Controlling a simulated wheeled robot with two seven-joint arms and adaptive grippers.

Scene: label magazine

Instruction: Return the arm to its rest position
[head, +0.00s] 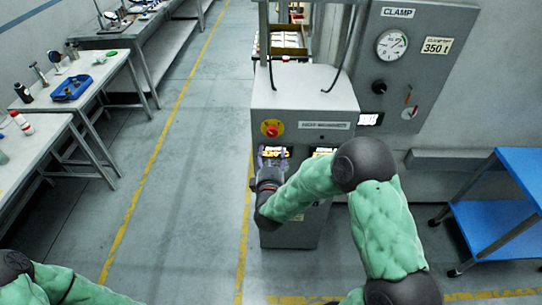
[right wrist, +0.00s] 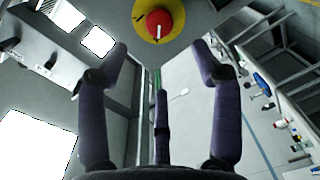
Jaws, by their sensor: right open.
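My right arm reaches forward across the head view to the front of a grey machine cabinet (head: 303,90). My right gripper (head: 271,157) is just below the red stop button (head: 271,129) on its yellow disc, in front of a lit slot. In the right wrist view its fingers (right wrist: 160,52) are spread apart with nothing between them. The red button (right wrist: 159,24) shows beyond the fingertips there. Whether the fingers touch the cabinet I cannot tell. My left arm shows only in part at the bottom left; its gripper is out of view.
A clamp panel (head: 425,75) with a gauge stands right of the cabinet. A blue cart (head: 500,215) is at the right. Workbenches with a blue tray (head: 72,88) and tools line the left. The floor between benches and cabinet is clear, with yellow lines.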

